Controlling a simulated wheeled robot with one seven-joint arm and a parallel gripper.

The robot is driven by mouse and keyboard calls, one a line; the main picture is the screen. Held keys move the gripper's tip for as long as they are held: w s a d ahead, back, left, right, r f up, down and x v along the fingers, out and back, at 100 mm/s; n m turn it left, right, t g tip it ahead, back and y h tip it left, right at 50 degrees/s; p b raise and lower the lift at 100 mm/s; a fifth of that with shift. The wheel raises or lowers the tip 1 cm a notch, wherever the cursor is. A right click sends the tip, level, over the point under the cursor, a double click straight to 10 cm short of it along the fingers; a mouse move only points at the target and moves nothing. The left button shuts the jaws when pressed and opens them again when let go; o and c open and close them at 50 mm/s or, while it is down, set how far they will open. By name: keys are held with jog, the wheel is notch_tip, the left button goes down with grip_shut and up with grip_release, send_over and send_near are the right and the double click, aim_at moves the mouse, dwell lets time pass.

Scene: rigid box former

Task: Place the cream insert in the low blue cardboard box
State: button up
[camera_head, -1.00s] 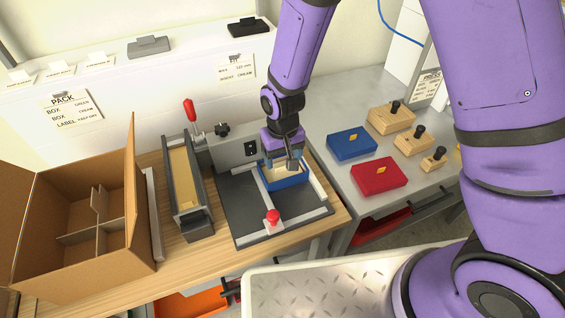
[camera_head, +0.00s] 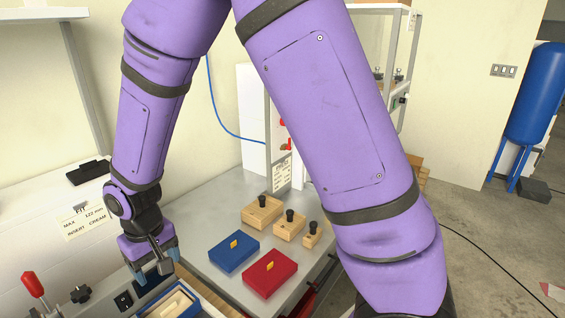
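The low blue cardboard box (camera_head: 192,311) is at the bottom edge of the view, partly cut off. The cream insert (camera_head: 170,303) shows inside its blue walls; whether it lies flat on the floor of the box I cannot tell. My gripper (camera_head: 155,272) points down just behind and above the box, apart from it in the picture. Its fingers are spread, with nothing seen between them.
A blue lidded block (camera_head: 234,251) and a red one (camera_head: 270,273) lie on the grey table (camera_head: 215,205). Several wooden blocks with black knobs (camera_head: 262,213) stand behind them. A red-handled clamp (camera_head: 33,284) stands at lower left. A blue tank (camera_head: 537,95) stands far right.

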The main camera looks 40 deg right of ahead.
jog(key=s+d+r+m+t, duration=0.1)
jog(key=s+d+r, duration=0.1)
jog(key=d+r, duration=0.55)
jog(key=s+d+r+m+t, duration=0.15)
jog(key=d+r, duration=0.35)
jog(key=r, duration=0.5)
jog(key=s+d+r+t, duration=0.1)
jog(key=s+d+r, duration=0.3)
jog(key=s, duration=0.3)
jog(key=s+d+r+t, duration=0.1)
jog(key=s+d+r, duration=0.3)
jog(key=s+d, duration=0.3)
jog(key=shift+s+r+m, duration=0.35)
jog(key=shift+s, duration=0.25)
